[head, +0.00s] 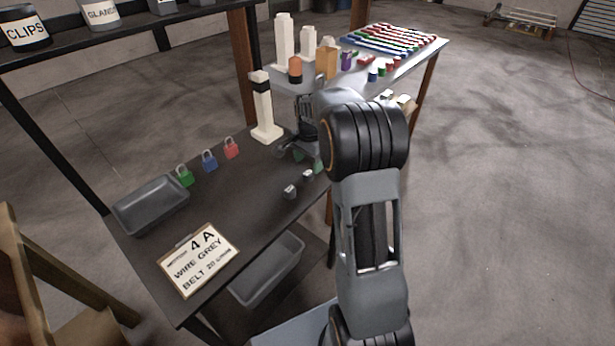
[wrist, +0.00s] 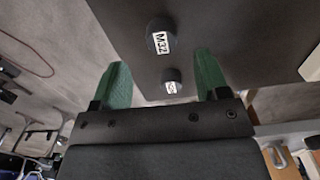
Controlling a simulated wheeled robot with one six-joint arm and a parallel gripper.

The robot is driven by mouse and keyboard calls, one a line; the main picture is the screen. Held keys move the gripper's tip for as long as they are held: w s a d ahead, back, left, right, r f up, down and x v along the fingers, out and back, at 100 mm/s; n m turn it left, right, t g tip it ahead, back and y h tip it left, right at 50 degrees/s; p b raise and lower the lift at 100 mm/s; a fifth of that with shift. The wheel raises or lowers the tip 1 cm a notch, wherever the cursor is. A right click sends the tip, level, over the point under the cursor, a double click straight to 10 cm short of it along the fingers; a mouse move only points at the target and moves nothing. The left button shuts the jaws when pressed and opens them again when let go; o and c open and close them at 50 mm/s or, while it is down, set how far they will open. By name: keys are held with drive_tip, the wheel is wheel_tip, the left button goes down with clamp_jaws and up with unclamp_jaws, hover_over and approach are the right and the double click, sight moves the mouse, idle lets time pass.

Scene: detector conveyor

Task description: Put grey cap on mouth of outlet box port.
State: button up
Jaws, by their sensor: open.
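Two small dark grey caps with white labels lie on the dark bench. In the wrist view, one cap (wrist: 158,38) is labelled M32; the other cap (wrist: 171,80) is nearer, and its label is too small to read surely. In the head view they are a front cap (head: 290,192) and a back cap (head: 308,175), near the bench's right edge. My gripper (head: 303,158) is open and empty, just behind the caps. Its green fingers (wrist: 162,78) stand apart, with the nearer cap between them in the wrist picture. I cannot make out the outlet box port.
On the bench (head: 232,195) stand a grey tray (head: 150,205), green, blue and red padlocks (head: 209,160), a clipboard (head: 199,258) and a white post (head: 264,110) with a black band. A second table behind (head: 400,62) holds white posts and coloured parts. The bench middle is clear.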

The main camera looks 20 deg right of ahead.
sight(308, 172)
drive_tip(key=shift+w+f, duration=0.1)
drive_tip(key=shift+f, duration=2.55)
drive_tip(key=c, duration=1.1)
drive_tip(key=shift+r, duration=0.1)
